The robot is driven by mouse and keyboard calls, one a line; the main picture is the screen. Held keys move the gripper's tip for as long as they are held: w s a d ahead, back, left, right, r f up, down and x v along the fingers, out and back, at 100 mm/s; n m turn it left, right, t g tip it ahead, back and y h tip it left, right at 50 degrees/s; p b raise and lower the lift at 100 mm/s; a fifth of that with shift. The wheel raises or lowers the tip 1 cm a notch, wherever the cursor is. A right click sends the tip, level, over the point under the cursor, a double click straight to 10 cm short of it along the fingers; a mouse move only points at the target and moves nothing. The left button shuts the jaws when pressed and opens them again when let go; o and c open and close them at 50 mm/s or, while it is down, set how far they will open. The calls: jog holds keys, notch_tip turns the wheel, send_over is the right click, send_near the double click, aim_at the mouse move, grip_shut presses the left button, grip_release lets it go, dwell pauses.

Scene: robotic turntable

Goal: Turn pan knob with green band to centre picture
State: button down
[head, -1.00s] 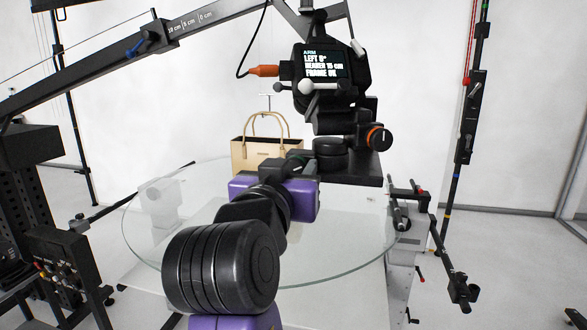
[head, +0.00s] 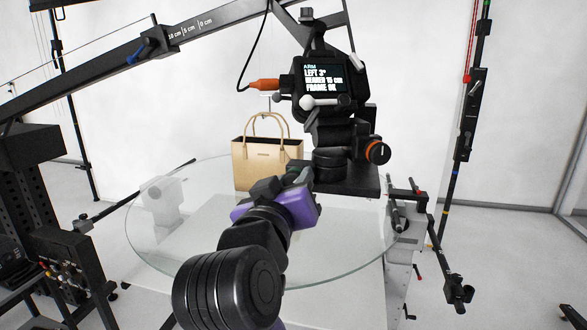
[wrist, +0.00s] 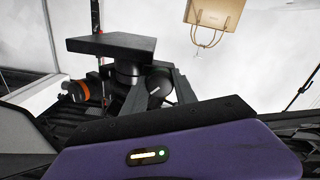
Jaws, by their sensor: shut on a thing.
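The camera head (head: 325,82) sits on a black mount above the glass turntable in the head view. Its screen (head: 324,76) seems to read "ARM LEFT 3°, NEARER 15 cm, FRAME OK". The pan knob with the green band (head: 296,171) is low on the left of the mount, mostly hidden by my gripper (head: 291,179). My gripper is shut on this knob. In the wrist view the dark round knob (wrist: 158,87) shows between my fingers (wrist: 157,96), with a pale mark on its end.
An orange-banded knob (head: 377,152) is on the mount's right; it shows in the wrist view (wrist: 78,91). A crane arm (head: 130,55) crosses the upper left. Stands flank the turntable.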

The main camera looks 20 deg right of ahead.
jog(key=n+p, duration=0.5)
jog(key=shift+r+n+p, duration=0.15)
jog(key=shift+n+p, duration=0.2)
jog(key=shift+n, duration=0.05)
jog(key=shift+n+p, duration=0.65)
jog(key=shift+n, duration=0.15)
jog(key=shift+f, duration=0.2)
jog(key=c, duration=1)
grip_release()
jog(key=b+v, duration=0.2)
jog(key=v, duration=0.6)
